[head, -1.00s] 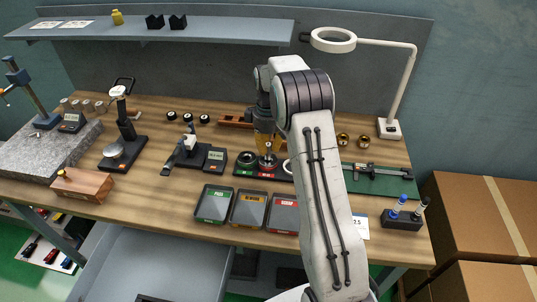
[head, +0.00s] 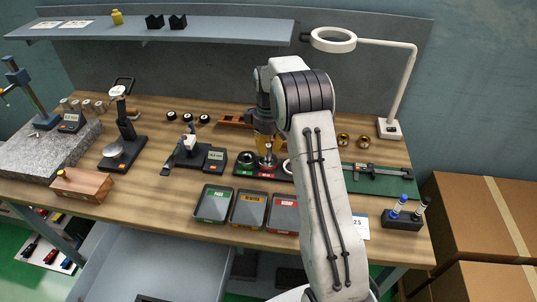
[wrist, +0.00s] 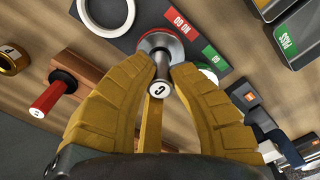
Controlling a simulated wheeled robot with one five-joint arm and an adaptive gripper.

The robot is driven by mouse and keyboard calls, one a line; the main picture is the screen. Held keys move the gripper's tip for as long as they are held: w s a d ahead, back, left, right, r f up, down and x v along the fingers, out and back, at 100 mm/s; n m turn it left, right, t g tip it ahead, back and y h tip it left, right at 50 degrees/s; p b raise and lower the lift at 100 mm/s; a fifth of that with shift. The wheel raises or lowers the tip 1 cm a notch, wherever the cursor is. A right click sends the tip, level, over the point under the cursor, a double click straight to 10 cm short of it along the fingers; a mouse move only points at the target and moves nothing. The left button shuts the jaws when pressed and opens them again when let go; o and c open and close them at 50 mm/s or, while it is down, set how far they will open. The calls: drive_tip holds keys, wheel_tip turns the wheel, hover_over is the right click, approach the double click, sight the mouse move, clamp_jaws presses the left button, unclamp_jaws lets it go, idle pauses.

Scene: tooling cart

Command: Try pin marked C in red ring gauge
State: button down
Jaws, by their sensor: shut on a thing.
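The pin marked C (wrist: 160,88) is a steel pin with a white, black-rimmed end cap. My gripper (wrist: 168,78) has yellow fingers, shut on the pin. The red ring gauge (wrist: 161,42) has a red rim and a steel middle, and sits on a dark base (wrist: 120,38) with red and green labels. The pin lines up with the ring and its lower end meets the ring's middle; how deep it sits I cannot tell. In the head view the pin (head: 268,152) stands upright at the red ring, with my gripper (head: 266,141) just behind, partly hidden by my arm.
A green ring gauge (head: 246,159) is left of the red one; a white ring (head: 288,166) is to its right, partly hidden by my arm. Three labelled trays (head: 249,210) stand in front.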

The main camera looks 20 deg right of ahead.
sight(268, 145)
drive_tip(key=shift+s+f+b, duration=0.1)
drive_tip(key=shift+f+b, duration=0.2)
drive_tip(key=shift+f, duration=0.25)
idle(1.9)
drive_tip(key=shift+r+p, duration=1.3)
drive_tip(key=shift+r, duration=0.45)
drive_tip(key=shift+r+p, duration=1.95)
drive_tip(key=shift+r, duration=0.45)
